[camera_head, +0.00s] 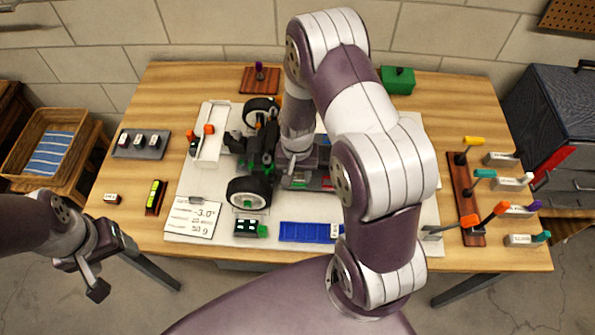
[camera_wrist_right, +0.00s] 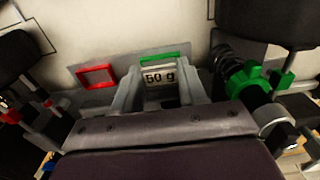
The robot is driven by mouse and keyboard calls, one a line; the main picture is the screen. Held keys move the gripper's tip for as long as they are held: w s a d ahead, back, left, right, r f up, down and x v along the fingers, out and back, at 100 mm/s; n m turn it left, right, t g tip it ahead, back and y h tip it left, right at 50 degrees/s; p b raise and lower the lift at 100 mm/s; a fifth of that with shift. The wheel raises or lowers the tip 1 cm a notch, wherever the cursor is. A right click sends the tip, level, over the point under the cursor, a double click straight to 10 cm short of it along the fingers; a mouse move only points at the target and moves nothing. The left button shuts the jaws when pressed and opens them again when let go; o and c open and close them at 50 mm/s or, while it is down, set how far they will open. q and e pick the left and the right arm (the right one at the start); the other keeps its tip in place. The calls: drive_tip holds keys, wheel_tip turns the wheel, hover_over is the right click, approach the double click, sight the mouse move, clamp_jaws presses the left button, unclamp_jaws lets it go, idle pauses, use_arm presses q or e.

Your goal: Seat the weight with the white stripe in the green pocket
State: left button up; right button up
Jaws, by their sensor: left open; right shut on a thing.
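My right gripper (camera_wrist_right: 158,88) is shut on a small grey weight (camera_wrist_right: 160,77) labelled "50 g", with a finger on each side. The label is white; I cannot make out a separate stripe. The green-edged pocket (camera_wrist_right: 160,56) shows directly behind the weight, partly hidden by it, so I cannot tell whether the weight is inside. A red-edged pocket (camera_wrist_right: 97,76) lies to its left. In the head view my right arm covers much of this place beside the car chassis (camera_head: 262,150). My left gripper (camera_head: 98,262) is open and empty, off the table's front left.
A dark block (camera_head: 140,153) holding several pale-labelled pieces stands at the left. A small labelled piece (camera_head: 112,198) lies in front of it. A blue tray (camera_head: 300,232) sits at the front, and a tool rack (camera_head: 463,200) at the right. Wheels and a spring flank my right gripper.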

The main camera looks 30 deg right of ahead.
sight(297, 177)
drive_tip(key=shift+w+f, duration=0.1)
drive_tip(key=shift+w, duration=0.05)
drive_tip(key=shift+f, duration=0.2)
drive_tip(key=o, duration=1)
drive_tip(key=shift+r, duration=0.1)
drive_tip(key=shift+o, duration=0.2)
wheel_tip(297, 177, up, 12)
drive_tip(key=r, duration=0.1)
drive_tip(key=s+a+r+n+t, duration=0.1)
drive_tip(key=s+a+r+n, duration=0.3)
drive_tip(key=s, duration=0.4)
drive_tip(key=a+n, duration=0.1)
drive_tip(key=n, duration=0.1)
drive_tip(key=shift+s+r+n, duration=0.2)
drive_tip(key=shift+s+n, duration=0.1)
drive_tip(key=shift+s, duration=0.05)
